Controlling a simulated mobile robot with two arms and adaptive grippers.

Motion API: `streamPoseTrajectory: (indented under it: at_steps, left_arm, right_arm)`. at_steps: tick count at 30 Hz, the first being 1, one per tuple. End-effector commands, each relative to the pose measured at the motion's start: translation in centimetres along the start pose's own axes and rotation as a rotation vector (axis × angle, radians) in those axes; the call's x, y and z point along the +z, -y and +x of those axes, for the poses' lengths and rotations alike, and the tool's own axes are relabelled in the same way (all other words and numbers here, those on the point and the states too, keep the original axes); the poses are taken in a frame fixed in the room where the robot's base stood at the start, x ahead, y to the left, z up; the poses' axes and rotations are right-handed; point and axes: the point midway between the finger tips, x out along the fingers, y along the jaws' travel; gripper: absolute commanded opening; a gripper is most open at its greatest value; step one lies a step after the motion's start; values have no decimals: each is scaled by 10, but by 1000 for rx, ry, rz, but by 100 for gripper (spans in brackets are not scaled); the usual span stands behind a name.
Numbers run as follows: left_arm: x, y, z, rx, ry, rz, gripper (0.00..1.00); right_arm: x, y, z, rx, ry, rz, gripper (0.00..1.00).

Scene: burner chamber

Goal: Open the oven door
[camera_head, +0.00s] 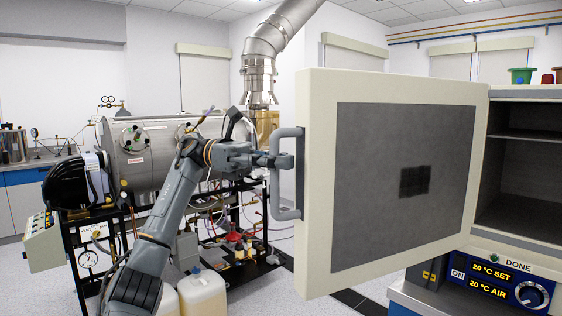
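The oven door (315,200) is swung wide open, hinged at its right side, with its grey inner panel (390,230) facing me. The oven (525,160) stands at the right with its dark, shelved chamber exposed. The grey door handle (287,172) is on the left edge of the door. My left gripper (280,161) is at the upper part of the handle, its fingers at the handle bar. The fingers are small and partly hidden against the bar, so I cannot tell whether they are closed on it. My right gripper is not in view.
A steel cylindrical chamber (155,148) on a black rack stands behind my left arm, with a silver exhaust duct (268,50) beyond. White jugs (203,293) are on the floor. A control panel (500,284) sits below the oven.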

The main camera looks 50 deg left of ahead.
Motion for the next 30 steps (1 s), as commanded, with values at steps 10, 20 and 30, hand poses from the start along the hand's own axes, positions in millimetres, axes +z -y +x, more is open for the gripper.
streamPoseTrajectory:
  at_steps: [10,20,30]
  left_arm:
    - [1,1,0,0,-1,2,38]
    - [2,1,-28,5,2,3,38]
    - [2,3,-73,3,1,4,38]
  right_arm:
    - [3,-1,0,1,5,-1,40]
    - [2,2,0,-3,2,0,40]
    - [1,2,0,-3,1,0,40]
